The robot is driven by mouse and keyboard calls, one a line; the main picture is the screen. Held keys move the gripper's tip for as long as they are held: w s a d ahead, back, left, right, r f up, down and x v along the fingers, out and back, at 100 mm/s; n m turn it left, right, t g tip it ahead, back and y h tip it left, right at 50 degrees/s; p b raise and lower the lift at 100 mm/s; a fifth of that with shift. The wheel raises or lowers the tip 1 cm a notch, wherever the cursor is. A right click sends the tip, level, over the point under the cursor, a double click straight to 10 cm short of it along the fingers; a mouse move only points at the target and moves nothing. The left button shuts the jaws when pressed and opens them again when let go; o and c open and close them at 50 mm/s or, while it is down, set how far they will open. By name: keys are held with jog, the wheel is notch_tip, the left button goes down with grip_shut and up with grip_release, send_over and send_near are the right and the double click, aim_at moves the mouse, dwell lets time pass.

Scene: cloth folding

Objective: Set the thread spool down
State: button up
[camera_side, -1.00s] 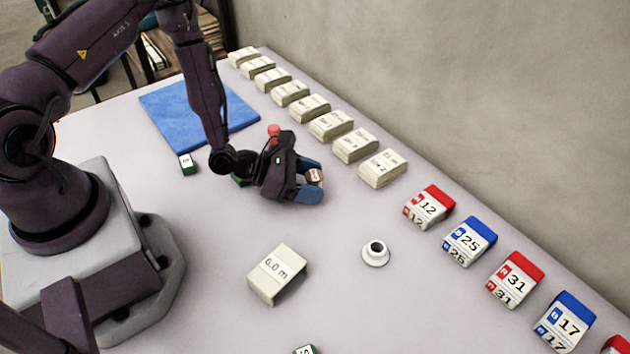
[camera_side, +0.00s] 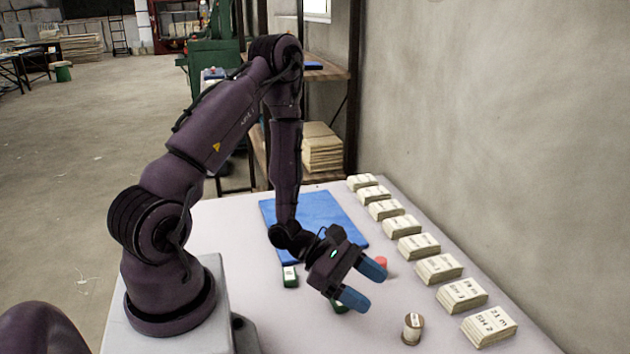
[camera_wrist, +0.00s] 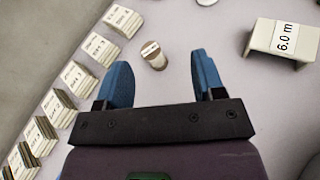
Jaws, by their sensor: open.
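The thread spool (camera_side: 413,329), brown-ended with a pale printed label, stands upright on the table in the side view. It also shows in the wrist view (camera_wrist: 153,55), beyond the fingertips and nearer the left finger. My gripper (camera_side: 362,284) is open, with blue fingers spread and nothing between them. It is apart from the spool, to its upper left in the side view. In the wrist view my gripper (camera_wrist: 160,68) shows both fingers pointing toward the spool's side of the table.
A row of cream label stacks (camera_side: 438,268) lines the wall side. A 6.0 m block (camera_wrist: 283,40) stands at the wrist view's right.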

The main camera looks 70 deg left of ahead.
jog(key=s+d+r+m+g, duration=0.3)
jog(key=r+m+g, duration=0.1)
jog(key=r+m, duration=0.35)
jog(key=s+d+r+m+g, duration=0.3)
jog(key=r+m+g, duration=0.25)
jog(key=m, duration=0.25)
jog(key=s+a+r+m+t+y, duration=0.2)
jog(key=a+r+m+y, duration=0.1)
jog(key=r+m+y, duration=0.2)
jog(key=s+a+r+m+t+y, duration=0.3)
jog(key=r+m+y, duration=0.1)
jog(key=r, duration=0.3)
jog(key=shift+m+y, duration=0.35)
jog(key=shift+y, duration=0.05)
